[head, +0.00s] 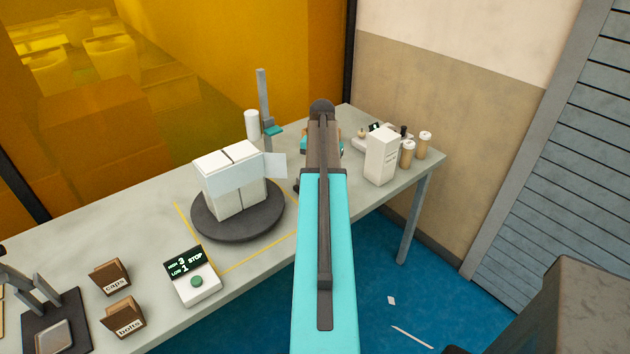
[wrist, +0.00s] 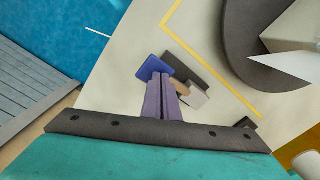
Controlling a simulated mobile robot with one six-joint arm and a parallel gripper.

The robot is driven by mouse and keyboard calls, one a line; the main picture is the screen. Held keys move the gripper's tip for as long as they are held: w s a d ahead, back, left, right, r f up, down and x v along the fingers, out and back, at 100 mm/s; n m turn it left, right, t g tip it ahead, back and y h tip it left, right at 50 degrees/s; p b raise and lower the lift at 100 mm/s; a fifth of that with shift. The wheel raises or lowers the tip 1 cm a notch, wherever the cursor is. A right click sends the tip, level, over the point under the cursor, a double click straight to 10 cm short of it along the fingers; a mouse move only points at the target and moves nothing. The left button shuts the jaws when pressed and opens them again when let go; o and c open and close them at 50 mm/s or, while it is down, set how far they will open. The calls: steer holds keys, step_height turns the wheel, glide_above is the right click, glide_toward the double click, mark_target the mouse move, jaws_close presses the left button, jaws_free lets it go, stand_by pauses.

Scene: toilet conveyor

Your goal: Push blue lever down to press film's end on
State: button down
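White boxes (head: 222,204) stand on a dark round turntable (head: 240,228), which also shows at the upper right of the wrist view (wrist: 240,42). A pale film (head: 230,173) crosses them, and its loose end (head: 276,166) sticks out to the right. In the wrist view a blue pad (wrist: 153,67), apparently the lever, sits by a dark base (wrist: 187,68) with a grey block (wrist: 195,97). My gripper (wrist: 163,78) has its two purple fingers together, tips at the blue pad; I cannot tell whether they touch. In the head view my arm hides fingers and lever.
A grey post with a teal carriage (head: 272,129) stands behind the boxes. A control box (head: 192,277) and brown bins (head: 110,277) are at the left. A white carton (head: 381,157) and small jars (head: 408,153) are at the right. Yellow lines mark the table around the turntable.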

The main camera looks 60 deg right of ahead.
steer(key=shift+f+b, duration=0.35)
steer(key=shift+f, duration=0.7)
steer(key=shift+w+r, duration=0.1)
steer(key=shift+r, duration=0.05)
step_height(320, 180, up, 10)
steer(key=p, duration=0.6)
stand_by(0.5)
